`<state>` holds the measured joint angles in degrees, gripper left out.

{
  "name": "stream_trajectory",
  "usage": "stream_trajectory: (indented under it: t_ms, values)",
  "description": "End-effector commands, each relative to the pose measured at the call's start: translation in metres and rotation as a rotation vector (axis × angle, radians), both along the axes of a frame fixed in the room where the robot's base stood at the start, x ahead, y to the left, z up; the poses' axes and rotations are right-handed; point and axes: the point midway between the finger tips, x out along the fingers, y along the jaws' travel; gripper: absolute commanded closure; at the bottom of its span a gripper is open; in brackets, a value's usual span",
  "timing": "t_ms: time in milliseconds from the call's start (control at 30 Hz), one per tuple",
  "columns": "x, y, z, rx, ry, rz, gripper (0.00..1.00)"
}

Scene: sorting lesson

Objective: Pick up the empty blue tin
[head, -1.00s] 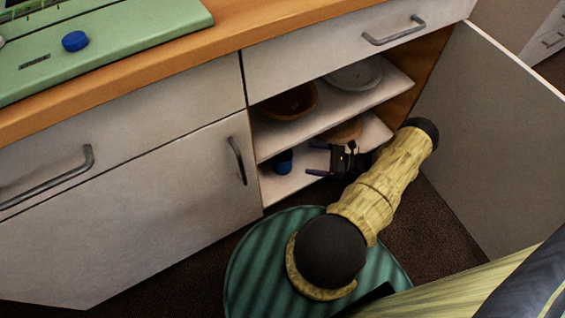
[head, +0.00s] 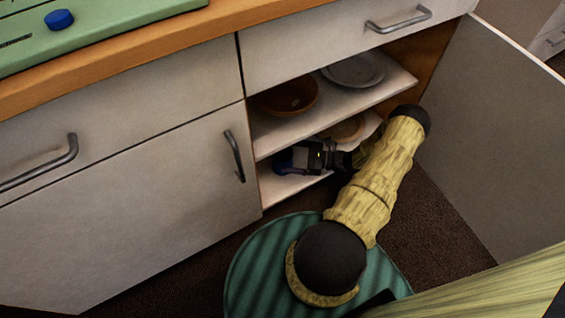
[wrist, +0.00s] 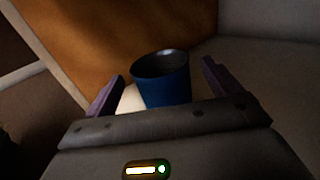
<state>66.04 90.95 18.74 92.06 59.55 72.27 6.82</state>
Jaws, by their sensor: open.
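The blue tin (wrist: 163,90) stands upright on the lower shelf inside the open cabinet. In the wrist view its mouth faces up and its inside looks dark, with no contents seen. My gripper (wrist: 158,85) is open, with one finger on each side of the tin. The tin is between the fingers, and I cannot tell whether either finger touches it. In the head view my gripper (head: 288,160) reaches into the lower shelf, and only a bit of the blue tin (head: 280,166) shows beside it.
An orange-brown bowl (head: 287,97) and a pale plate (head: 353,71) stand on the upper shelf (head: 330,107), close above my gripper. The open cabinet door (head: 490,130) stands to the right.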

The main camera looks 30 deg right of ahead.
Motion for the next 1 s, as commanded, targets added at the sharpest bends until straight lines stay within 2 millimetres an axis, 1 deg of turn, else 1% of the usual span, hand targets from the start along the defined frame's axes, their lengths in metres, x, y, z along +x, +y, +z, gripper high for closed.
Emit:
stream_trajectory:
  t_ms: [33,100,300,867,967,1000]
  values:
    - [0.004,0.005,-0.006,0.0,0.0,0.002,0.1]
    - [0.008,0.012,-0.007,0.001,-0.001,0.002,0.1]
    - [0.022,0.029,-0.005,0.001,-0.001,-0.002,0.1]
    - [0.023,0.03,-0.003,0.0,0.0,-0.003,0.1]
    - [0.023,0.03,-0.003,0.0,0.0,-0.003,0.28]
    - [0.023,0.03,-0.003,0.0,0.0,-0.003,0.35]
